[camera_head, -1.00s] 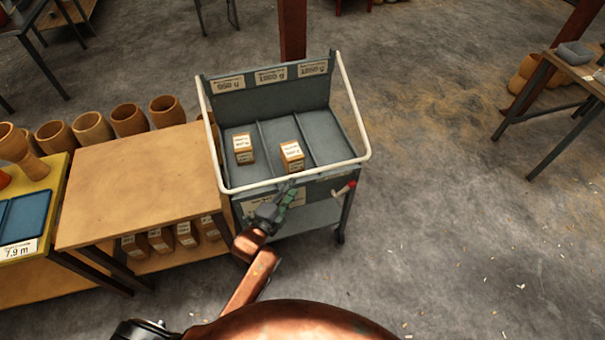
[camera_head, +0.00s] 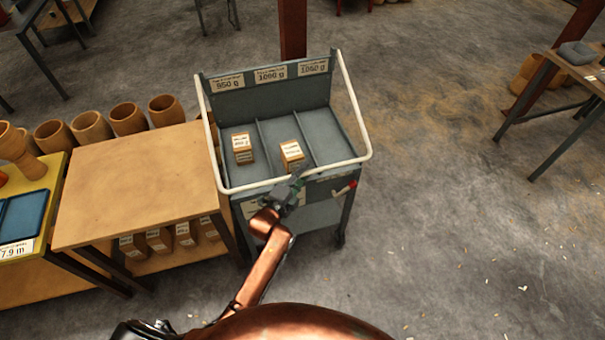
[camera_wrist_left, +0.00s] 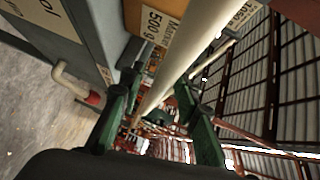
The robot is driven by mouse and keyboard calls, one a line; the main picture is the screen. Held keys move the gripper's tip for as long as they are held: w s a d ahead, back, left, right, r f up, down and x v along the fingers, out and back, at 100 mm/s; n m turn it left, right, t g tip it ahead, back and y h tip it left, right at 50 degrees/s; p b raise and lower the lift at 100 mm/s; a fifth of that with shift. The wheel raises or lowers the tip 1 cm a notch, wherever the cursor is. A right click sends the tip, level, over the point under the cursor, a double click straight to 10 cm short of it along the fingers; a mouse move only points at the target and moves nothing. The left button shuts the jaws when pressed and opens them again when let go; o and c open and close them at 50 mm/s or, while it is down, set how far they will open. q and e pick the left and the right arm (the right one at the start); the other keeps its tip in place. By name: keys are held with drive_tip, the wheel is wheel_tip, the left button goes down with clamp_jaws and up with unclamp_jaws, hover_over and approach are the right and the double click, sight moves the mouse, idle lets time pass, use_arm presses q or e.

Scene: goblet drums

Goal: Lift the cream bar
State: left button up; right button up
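The cream bar (camera_head: 245,187) runs across the front of the grey cart (camera_head: 322,190) and joins cream side rails. The bar is down, at the front rim of the cart's tray. My left gripper (camera_head: 294,185) is at the front of the cart, close to the middle of the bar. In the left wrist view the bar (camera_wrist_left: 188,48) runs between the two green fingers of my left gripper (camera_wrist_left: 158,100). The fingers are apart, and I see no clear contact with the bar. My right gripper is not in view.
Two labelled blocks, one on the left (camera_head: 242,147) and one in the middle (camera_head: 291,155), stand in the cart's compartments. A red-tipped cream lever (camera_head: 345,188) sits at the cart's front right. A wooden table (camera_head: 140,185) adjoins on the left.

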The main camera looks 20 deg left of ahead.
use_arm(q)
clamp_jaws()
idle(0.6)
